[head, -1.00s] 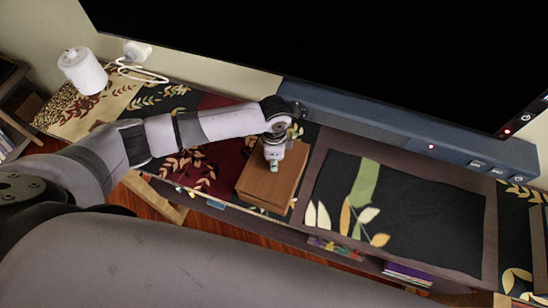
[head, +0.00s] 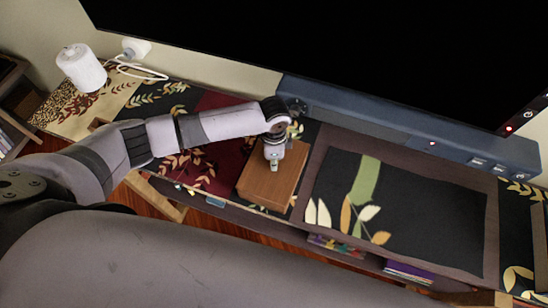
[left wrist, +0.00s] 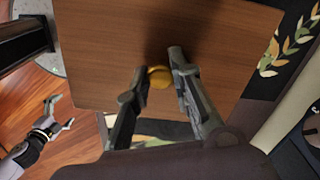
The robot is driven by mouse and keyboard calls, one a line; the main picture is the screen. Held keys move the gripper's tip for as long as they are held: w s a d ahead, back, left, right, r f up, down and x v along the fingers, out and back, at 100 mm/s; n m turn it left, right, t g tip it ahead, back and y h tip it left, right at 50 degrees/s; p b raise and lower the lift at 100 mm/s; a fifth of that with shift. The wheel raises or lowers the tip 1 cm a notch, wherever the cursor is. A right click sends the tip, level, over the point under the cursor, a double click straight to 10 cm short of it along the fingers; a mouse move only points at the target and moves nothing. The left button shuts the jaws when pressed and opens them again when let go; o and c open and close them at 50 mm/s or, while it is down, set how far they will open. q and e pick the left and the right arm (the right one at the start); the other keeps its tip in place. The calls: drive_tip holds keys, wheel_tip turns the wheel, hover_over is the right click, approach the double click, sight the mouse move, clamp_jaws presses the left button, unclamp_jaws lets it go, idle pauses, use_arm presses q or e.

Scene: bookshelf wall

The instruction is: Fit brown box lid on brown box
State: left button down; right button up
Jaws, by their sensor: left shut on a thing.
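The brown box lid (head: 289,178) is a flat wooden panel on the bench, seen from above in the head view. It fills much of the left wrist view (left wrist: 220,40). My left gripper (head: 273,166) is over the lid, with its fingers (left wrist: 158,85) shut on the lid's small golden knob (left wrist: 159,76). The brown box is under the lid or hidden by it; I cannot tell whether the lid sits flush. My right gripper (left wrist: 60,113) shows at the lower left of the left wrist view, open and empty, over the wooden floor.
A dark screen (head: 350,60) and a blue-grey soundbar (head: 380,123) stand behind the lid. A dark leaf-patterned cloth (head: 420,210) lies to the right. A white cylinder (head: 80,68) stands at the far left. The bench's front edge is close to the lid.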

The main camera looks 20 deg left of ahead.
use_arm(q)
drive_tip(key=shift+f, duration=0.2)
drive_tip(key=c, duration=1.3)
unclamp_jaws()
drive_tip(key=shift+c, duration=0.2)
drive_tip(key=shift+f, duration=0.1)
wheel_tip(320, 180, up, 12)
